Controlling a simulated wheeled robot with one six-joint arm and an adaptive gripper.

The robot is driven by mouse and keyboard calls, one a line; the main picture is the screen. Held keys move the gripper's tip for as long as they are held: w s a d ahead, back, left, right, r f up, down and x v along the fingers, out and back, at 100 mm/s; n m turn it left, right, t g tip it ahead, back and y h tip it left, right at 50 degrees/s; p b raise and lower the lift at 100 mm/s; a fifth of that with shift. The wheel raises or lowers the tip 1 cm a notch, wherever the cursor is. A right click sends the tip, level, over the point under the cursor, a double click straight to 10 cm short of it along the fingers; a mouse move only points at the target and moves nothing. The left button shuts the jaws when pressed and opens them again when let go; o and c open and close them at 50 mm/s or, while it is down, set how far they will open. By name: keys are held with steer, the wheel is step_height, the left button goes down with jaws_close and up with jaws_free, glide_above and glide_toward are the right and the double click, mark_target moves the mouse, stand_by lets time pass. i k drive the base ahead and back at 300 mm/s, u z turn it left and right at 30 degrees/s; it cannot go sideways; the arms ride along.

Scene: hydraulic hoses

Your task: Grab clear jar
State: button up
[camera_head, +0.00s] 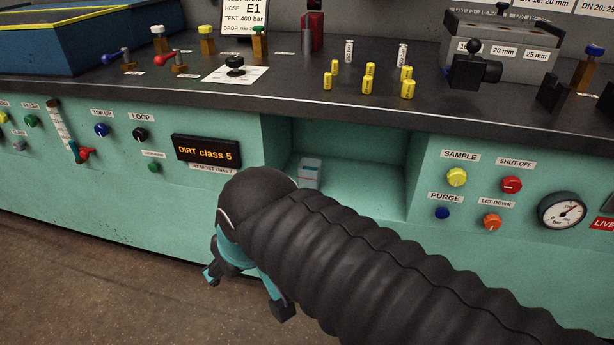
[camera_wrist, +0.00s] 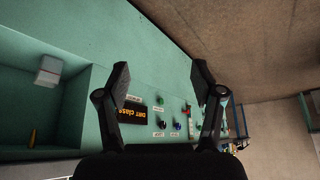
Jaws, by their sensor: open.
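A small pale, see-through jar (camera_head: 309,172) with a whitish top stands in the recess of the green bench front. My arm hides part of the recess in front of it. In the wrist view the jar (camera_wrist: 48,70) shows at the upper left, well outside my fingers. My gripper (camera_head: 247,291) is open and empty, low in front of the bench, left of and below the jar. In the wrist view my gripper (camera_wrist: 161,79) has its two fingers spread apart, with the display panel behind them.
The recess (camera_head: 365,178) has side walls and an overhanging black worktop (camera_head: 250,98). Left of it is a DIRT class 5 display (camera_head: 206,151); right are knobs and a gauge (camera_head: 562,211). A yellow pointed thing (camera_wrist: 33,138) shows in the wrist view's recess. Open floor (camera_head: 90,290) lies in front.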

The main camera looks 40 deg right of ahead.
mark_target(310, 176)
steer(key=u, duration=1.45)
steer(key=i, duration=1.45)
steer(key=z, duration=4.4)
